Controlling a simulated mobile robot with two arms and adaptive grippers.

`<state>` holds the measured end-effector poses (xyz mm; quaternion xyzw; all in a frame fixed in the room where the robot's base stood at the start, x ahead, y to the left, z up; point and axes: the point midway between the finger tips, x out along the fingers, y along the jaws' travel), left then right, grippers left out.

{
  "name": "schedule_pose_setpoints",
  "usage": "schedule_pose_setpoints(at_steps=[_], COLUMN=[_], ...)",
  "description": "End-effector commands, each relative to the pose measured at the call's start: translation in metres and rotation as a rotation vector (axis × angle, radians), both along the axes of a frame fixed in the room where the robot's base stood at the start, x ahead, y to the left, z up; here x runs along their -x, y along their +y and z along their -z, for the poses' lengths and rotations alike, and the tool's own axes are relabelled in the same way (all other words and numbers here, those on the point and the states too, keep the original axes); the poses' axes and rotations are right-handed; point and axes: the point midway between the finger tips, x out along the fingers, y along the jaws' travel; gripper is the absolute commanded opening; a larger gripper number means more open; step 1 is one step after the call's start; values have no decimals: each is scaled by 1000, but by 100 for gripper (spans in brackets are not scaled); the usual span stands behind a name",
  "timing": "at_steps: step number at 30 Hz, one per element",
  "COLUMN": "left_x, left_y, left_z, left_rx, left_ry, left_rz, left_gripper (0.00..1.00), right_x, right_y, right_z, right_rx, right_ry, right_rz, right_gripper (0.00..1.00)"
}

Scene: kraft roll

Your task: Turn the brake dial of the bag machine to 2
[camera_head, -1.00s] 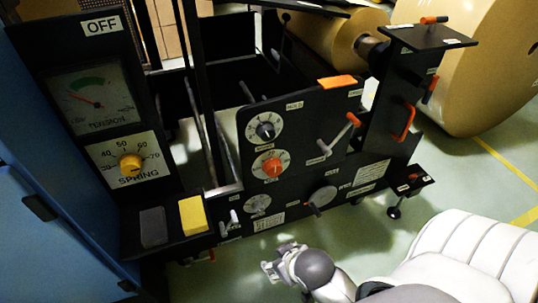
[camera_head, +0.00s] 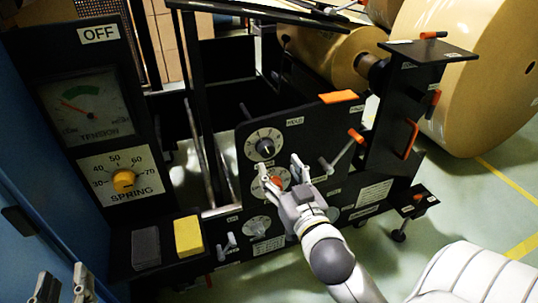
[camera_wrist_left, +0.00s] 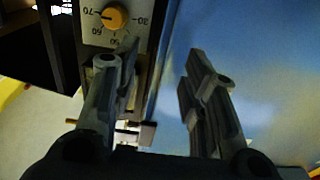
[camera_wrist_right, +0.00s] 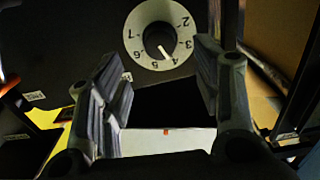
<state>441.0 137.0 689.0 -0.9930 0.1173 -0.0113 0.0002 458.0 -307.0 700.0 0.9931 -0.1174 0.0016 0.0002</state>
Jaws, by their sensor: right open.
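The bag machine's dark panel (camera_head: 315,118) carries a dial with a black knob and white numbered scale (camera_head: 265,146). Below it is a red-knob dial (camera_head: 276,182), partly covered by my right gripper (camera_head: 280,167). I cannot read which label says brake. In the right wrist view the black-knob dial (camera_wrist_right: 160,38) appears upside down, its white pointer near 4 and 5.
A grey dial (camera_head: 257,225) sits below the red one. A crank with a red grip (camera_head: 345,148) stands out right of the dials. The SPRING dial (camera_head: 123,180), grey block (camera_head: 146,247) and yellow block (camera_head: 188,236) are left. Large paper rolls (camera_head: 475,75) stand behind.

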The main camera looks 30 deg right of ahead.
Motion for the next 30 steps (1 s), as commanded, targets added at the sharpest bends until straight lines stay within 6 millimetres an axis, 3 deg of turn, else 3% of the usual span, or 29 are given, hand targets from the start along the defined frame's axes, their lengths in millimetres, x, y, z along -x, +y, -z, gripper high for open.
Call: schedule_pose_setpoints(at_steps=[6, 15, 28, 30], left_x=[0, 1, 2, 2], left_y=[-2, -4, -4, -4], left_z=[-10, -27, -32, -32], left_rx=[14, 40, 45, 45], left_ry=[-56, -149, -173, -173], left_rz=[3, 9, 10, 10], left_gripper=[40, 40, 40, 40], right_x=[-34, -66, -73, -73], right_y=[-8, -16, -17, -17], right_z=[0, 1, 1, 1], right_rx=[1, 0, -1, -1], right_ry=[-2, 2, 4, 4], right_rz=[-1, 0, 0, 0], right_gripper=[58, 58, 58, 50])
